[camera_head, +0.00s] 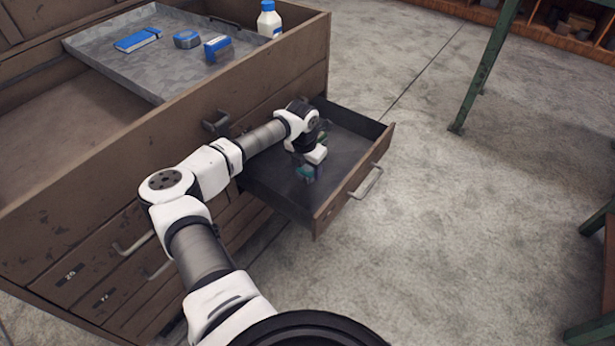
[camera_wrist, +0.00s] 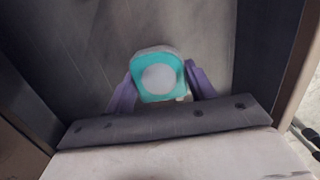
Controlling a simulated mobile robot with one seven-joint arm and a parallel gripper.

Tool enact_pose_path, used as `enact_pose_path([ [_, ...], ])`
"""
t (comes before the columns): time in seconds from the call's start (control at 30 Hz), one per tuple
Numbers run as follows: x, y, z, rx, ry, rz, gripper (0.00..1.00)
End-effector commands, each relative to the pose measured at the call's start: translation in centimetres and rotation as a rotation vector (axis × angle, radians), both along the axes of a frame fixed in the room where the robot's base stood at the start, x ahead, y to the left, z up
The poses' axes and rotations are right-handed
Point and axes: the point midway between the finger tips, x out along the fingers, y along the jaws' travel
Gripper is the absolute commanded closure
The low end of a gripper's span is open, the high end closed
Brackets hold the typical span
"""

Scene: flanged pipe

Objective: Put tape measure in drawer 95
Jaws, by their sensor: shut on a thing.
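The tape measure (camera_wrist: 158,78) is teal with a white round face. In the wrist view it sits between the two purple fingers of my gripper (camera_wrist: 160,92), which is shut on it. An open drawer (camera_head: 267,186) with a dark inside juts from the brown cabinet's right side. In the head view my gripper (camera_head: 309,172) is down inside this drawer, and only a small teal part of the tape measure shows there. Whether the tape measure touches the drawer floor I cannot tell. No number on this drawer is readable.
The cabinet's top holds a grey metal tray (camera_head: 120,72) with a blue notebook (camera_head: 138,39), a blue-grey item (camera_head: 187,39), a blue box (camera_head: 218,48) and a white bottle (camera_head: 269,20). The drawer front (camera_head: 352,182) has a metal handle. Bare concrete lies to the right, by green legs (camera_head: 484,66).

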Motion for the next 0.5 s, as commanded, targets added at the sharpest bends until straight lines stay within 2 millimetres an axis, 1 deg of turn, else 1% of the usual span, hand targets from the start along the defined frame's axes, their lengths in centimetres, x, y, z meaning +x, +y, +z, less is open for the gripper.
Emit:
enact_pose_path([
  [0.13, -0.1, 0.0, -2.3, 0.000, 0.004, 0.001, 0.76],
  [0.23, 0.0, 0.0, -3.6, 0.000, 0.001, 0.001, 0.76],
  [0.3, 0.0, 0.0, -3.9, 0.000, 0.000, 0.000, 0.76],
  [0.5, 0.0, 0.0, -3.8, 0.001, -0.001, 0.000, 0.76],
])
